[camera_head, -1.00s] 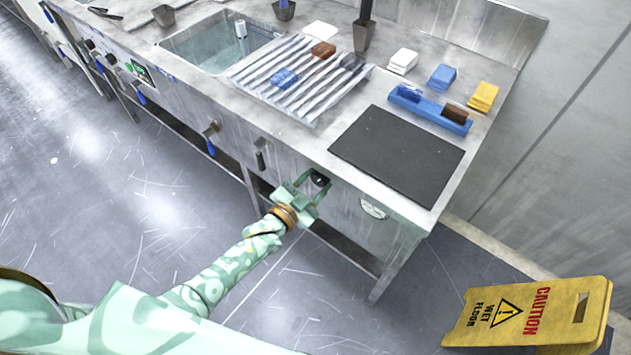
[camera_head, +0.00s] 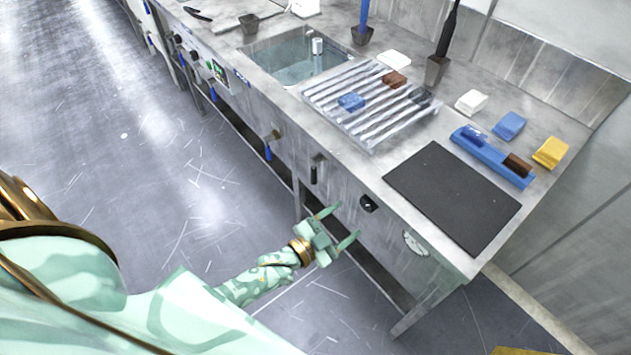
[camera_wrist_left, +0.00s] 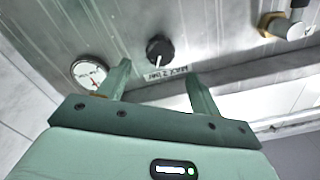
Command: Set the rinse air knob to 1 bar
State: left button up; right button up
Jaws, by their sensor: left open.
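The black rinse air knob (camera_head: 368,203) is on the front panel of the bench, below the black mat. It also shows in the left wrist view (camera_wrist_left: 159,48), with a pale pointer line on it and a label (camera_wrist_left: 166,74) beside it. A round gauge (camera_head: 416,243) sits to its right in the head view; its red needle shows in the left wrist view (camera_wrist_left: 90,73), but the reading is too small to tell. My left gripper (camera_head: 343,224) is open and empty, in front of the panel and apart from the knob. My right gripper is not in view.
Valves with a blue handle (camera_head: 268,151) and a black handle (camera_head: 315,172) stick out of the panel left of the knob. The black mat (camera_head: 452,196), a blue tray (camera_head: 491,157) and a sink (camera_head: 297,58) are on the benchtop. The floor before the bench is clear.

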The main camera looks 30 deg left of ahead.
pick_arm(q)
jog(key=p+v, duration=0.1)
jog(key=v, duration=0.8)
jog(key=shift+f, duration=0.1)
jog(key=s+a+f+n+g+y, duration=0.2)
jog(key=s+f+g, duration=0.25)
jog(key=f, duration=0.45)
jog(key=s+a+f+n+g+y, duration=0.25)
jog(key=s+f, duration=0.35)
jog(key=f, duration=0.3)
jog(key=s+f+g, duration=0.3)
jog(key=s, duration=0.6)
jog(key=s+f+n+g+y, duration=0.1)
jog(key=s+f+g, duration=0.2)
jog(key=s, duration=0.6)
jog(key=s+f+n+g, duration=0.1)
jog(key=s+f+g, duration=0.2)
jog(key=s, duration=0.6)
jog(key=shift+f+g+y, duration=0.35)
jog(key=shift+f+g, duration=0.05)
jog(key=shift+f, duration=0.2)
